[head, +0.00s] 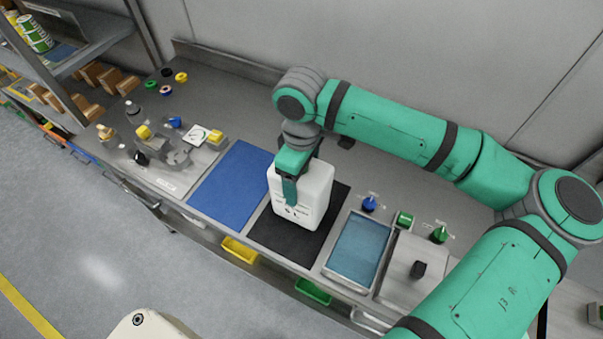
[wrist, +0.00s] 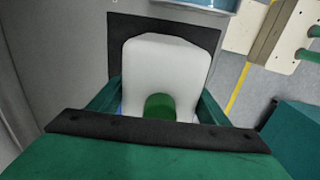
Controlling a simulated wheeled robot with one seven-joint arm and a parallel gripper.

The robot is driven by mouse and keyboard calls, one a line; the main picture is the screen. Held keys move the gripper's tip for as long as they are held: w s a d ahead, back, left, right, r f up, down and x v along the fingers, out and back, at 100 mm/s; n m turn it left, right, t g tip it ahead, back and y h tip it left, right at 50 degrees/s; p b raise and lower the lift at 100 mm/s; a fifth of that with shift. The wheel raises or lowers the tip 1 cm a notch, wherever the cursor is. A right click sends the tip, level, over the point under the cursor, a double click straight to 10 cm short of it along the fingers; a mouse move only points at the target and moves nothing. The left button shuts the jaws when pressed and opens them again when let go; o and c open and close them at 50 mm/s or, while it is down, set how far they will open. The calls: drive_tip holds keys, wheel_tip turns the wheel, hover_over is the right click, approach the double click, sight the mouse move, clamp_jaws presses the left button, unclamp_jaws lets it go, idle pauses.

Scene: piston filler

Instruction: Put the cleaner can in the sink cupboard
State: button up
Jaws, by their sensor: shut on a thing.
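A white can (head: 315,197) with small dark print on its front is at the black mat (head: 331,221) on the bench. I take it to be the cleaner can. My gripper (head: 290,188) comes down from above and is shut on the can. In the wrist view the can (wrist: 165,62) sits between the two fingers, with a green part low in its middle. I cannot tell whether the can touches the mat or hangs just above it. I cannot make out a sink cupboard door in either view.
A blue mat (head: 232,183) lies left of the can. A basin with a blue surface (head: 358,250) is to the right, beside blue and green knobs (head: 404,219). Metal fittings (head: 176,153) stand further left. Yellow (head: 239,250) and green (head: 313,291) bins show under the bench edge. The floor at left is clear.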

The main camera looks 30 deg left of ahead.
idle(0.3)
drive_tip(key=o, duration=2.1)
drive_tip(key=shift+f, duration=0.15)
